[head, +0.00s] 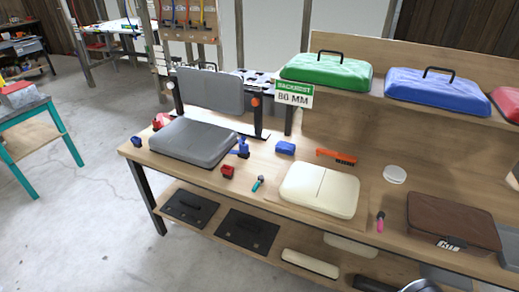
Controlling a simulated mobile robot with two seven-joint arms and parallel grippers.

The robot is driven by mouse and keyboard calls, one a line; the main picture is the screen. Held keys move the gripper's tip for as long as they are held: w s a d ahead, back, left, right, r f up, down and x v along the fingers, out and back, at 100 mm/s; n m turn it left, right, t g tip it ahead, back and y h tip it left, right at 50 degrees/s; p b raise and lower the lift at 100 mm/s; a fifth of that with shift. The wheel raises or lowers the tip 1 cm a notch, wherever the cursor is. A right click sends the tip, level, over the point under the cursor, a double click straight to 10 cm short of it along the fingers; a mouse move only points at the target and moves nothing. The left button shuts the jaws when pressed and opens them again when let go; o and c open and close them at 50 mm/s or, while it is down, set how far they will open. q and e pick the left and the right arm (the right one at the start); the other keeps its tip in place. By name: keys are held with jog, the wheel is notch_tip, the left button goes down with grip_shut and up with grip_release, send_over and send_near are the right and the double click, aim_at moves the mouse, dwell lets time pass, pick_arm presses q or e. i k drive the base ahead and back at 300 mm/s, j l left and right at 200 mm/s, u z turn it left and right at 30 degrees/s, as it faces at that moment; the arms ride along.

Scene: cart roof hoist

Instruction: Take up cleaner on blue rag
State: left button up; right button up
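A small folded blue cloth-like item (285,148), possibly the blue rag, lies on the wooden bench top (250,196). No cleaner is clearly recognisable on it. A small upright blue object (243,147) stands to its left, beside the grey seat cushion; it is too small to tell whether it is the cleaner or a clamp. Neither gripper can be made out. A dark rounded shape at the bottom edge may be part of my own arm.
A grey seat (194,140), cream cushion (319,189), orange brush (336,157), red block (227,171), teal-handled tool (258,183), pink-handled tool (380,222), white disc (393,174) and brown case (453,222) occupy the bench. Green (326,72) and blue (437,87) lids sit on the shelf behind.

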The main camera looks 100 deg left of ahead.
aim_at(288, 148)
jog(key=u, duration=3.25)
